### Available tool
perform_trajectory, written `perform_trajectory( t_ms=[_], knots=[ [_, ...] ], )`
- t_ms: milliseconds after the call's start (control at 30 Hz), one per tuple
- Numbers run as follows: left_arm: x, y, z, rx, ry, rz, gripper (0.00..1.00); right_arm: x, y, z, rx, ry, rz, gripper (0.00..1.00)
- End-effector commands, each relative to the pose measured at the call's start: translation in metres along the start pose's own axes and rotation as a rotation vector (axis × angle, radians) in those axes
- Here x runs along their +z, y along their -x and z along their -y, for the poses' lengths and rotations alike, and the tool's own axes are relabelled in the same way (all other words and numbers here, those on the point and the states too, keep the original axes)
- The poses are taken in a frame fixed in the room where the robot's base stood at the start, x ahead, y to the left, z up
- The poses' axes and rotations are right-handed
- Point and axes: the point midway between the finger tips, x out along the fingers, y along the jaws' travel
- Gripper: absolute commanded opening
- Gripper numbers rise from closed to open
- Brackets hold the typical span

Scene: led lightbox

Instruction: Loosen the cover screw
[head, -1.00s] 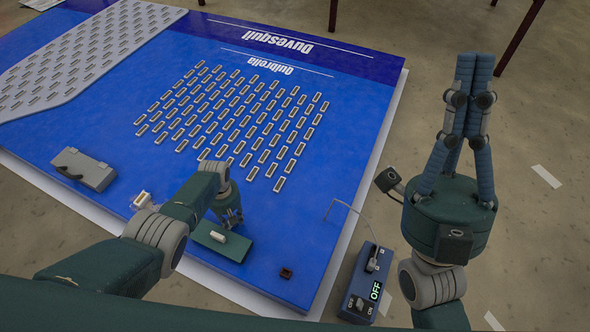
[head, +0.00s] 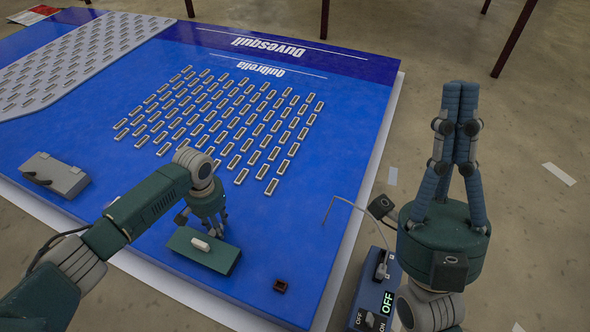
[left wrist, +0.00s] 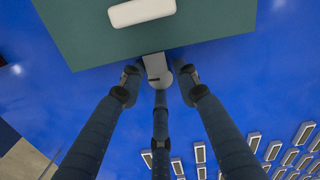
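A dark green cover block (head: 186,249) with a white raised piece (head: 200,244) on top lies on the blue panel; it also shows in the left wrist view (left wrist: 80,30). At its edge a small grey piece with a dark slot (left wrist: 156,68) shows; I cannot tell for sure that it is the cover screw. My left gripper (head: 208,227) is just behind the block. Its three fingers (left wrist: 160,86) are apart around the grey piece, with no clear grip. My right gripper (head: 462,88) is raised at the right, fingers together and empty.
A grey box (head: 56,176) sits at the panel's left. A small dark brown socket (head: 280,286) is right of the cover. Rows of LED modules (head: 228,120) lie behind the left gripper.

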Motion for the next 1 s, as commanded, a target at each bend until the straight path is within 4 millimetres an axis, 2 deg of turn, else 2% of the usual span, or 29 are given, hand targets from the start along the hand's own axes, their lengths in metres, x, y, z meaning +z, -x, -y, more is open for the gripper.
perform_trajectory(
  t_ms=[33, 200, 300, 567, 867, 933, 1000],
  knots=[
    [-0.001, -0.006, 0.001, -0.002, -0.014, -0.004, 0.32, 0.005, 0.012, 0.0, 0.0, 0.0, 0.0, 0.0],
    [-0.001, -0.005, 0.001, -0.002, -0.056, -0.003, 0.32, 0.014, 0.028, 0.0, 0.0, 0.0, 0.0, 0.0],
    [-0.001, 0.019, 0.0, 0.0, -0.058, -0.001, 0.32, 0.005, 0.01, 0.0, 0.0, 0.0, -0.001, 0.0],
    [-0.001, 0.057, 0.0, 0.0, -0.057, -0.002, 0.32, -0.007, -0.014, 0.0, 0.0, 0.0, 0.0, 0.0],
    [-0.001, 0.117, 0.0, 0.0, -0.055, -0.003, 0.32, -0.023, -0.049, 0.001, 0.0, 0.0, 0.0, 0.0],
    [-0.005, 0.108, -0.013, 0.023, -0.076, -0.038, 0.32, -0.021, -0.044, 0.001, 0.0, 0.0, 0.001, 0.0],
    [-0.012, 0.107, -0.026, 0.047, -0.094, -0.083, 0.32, -0.021, -0.045, 0.001, 0.0, 0.0, 0.0, 0.0]
  ],
)
